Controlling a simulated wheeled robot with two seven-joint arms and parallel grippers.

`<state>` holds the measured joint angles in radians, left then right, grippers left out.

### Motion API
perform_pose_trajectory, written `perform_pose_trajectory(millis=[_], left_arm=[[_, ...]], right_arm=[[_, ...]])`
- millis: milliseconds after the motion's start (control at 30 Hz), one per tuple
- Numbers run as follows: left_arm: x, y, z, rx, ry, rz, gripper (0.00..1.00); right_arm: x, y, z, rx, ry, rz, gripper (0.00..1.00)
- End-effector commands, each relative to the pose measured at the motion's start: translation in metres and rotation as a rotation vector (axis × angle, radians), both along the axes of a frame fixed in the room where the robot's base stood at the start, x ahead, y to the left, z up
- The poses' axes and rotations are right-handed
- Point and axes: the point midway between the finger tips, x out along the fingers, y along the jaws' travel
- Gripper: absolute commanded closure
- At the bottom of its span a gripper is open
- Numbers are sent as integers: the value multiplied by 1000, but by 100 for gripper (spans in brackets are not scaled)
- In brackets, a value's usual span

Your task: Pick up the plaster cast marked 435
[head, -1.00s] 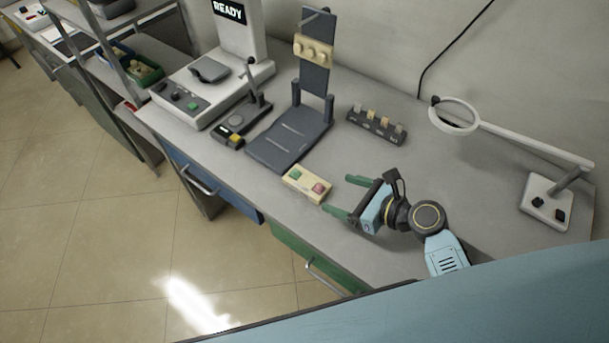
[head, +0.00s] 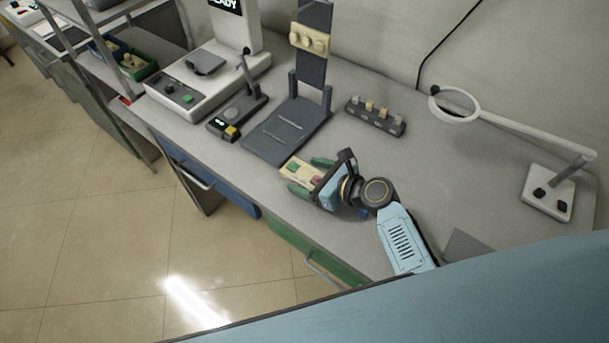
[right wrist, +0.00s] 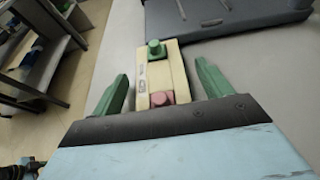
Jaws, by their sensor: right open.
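I cannot read the mark 435 on anything in view. A cream block with three rounded knobs (head: 310,40) sits on the upright panel of a dark stand. Small casts (head: 370,106) stand in a dark rack (head: 382,124) behind my right gripper; their marks are too small to read. My right gripper (head: 306,175) is open, its green fingers reaching either side of a cream button box (head: 297,169). In the right wrist view the box (right wrist: 161,75), with a green and a red button, lies between the fingers, which look apart from it. My left gripper is not in view.
The dark stand's base (head: 285,130) lies just beyond the button box. A white machine (head: 205,80) with a display and a small lever device (head: 238,115) stand left. A ring lamp (head: 455,104) stands right. Bins (head: 135,65) hold pale pieces. The bench between rack and lamp is clear.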

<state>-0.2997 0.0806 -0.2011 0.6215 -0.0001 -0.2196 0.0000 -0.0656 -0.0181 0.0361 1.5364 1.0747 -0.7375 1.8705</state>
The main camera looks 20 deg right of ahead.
Motion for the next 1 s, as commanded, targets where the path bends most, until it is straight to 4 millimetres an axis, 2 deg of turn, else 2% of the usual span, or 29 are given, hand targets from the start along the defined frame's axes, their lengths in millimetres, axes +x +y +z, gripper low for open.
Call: perform_pose_trajectory(millis=[67, 433, 633, 733, 1000], left_arm=[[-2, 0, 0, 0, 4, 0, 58], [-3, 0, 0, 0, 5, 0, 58], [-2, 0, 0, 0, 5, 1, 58], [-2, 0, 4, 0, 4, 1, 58], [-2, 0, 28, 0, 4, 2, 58]], right_arm=[[0, 0, 0, 0, 0, 0, 27], [0, 0, 0, 0, 0, 0, 75], [0, -1, 1, 0, -1, -1, 75], [0, 0, 8, 0, -2, -1, 75], [0, 0, 62, 1, -5, 0, 75]])
